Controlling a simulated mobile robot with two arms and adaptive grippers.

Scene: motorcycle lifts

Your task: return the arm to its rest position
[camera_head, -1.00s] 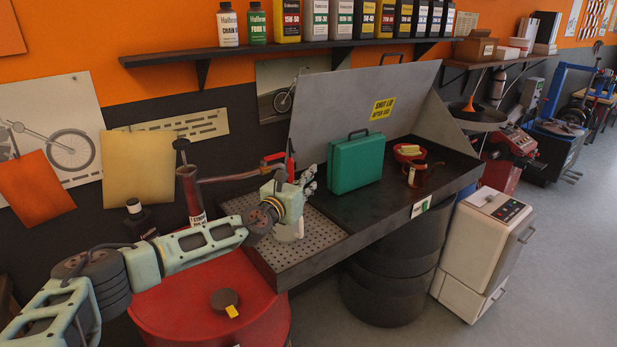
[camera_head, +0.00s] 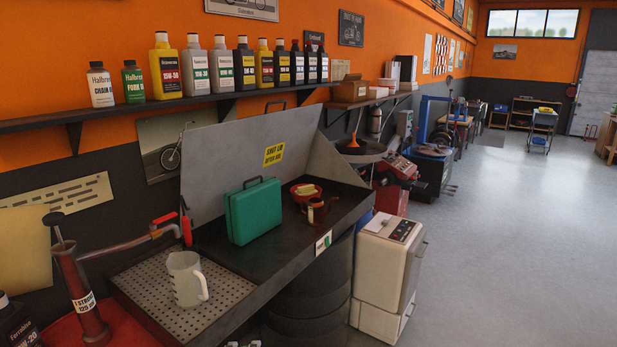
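At the bottom edge, small pale grey tips (camera_head: 244,343) just show; they look like my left gripper's fingertips, cut off by the frame. Whether they are open or shut cannot be told. The rest of that arm is out of view. A translucent measuring jug (camera_head: 186,281) stands upright on the perforated grate (camera_head: 140,278) of the dark bench tray, clear of any gripper. My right gripper is not in view.
A hand pump (camera_head: 82,292) stands at left. A bottle shelf (camera_head: 150,108) runs above. Floor (camera_head: 500,240) at right is clear.

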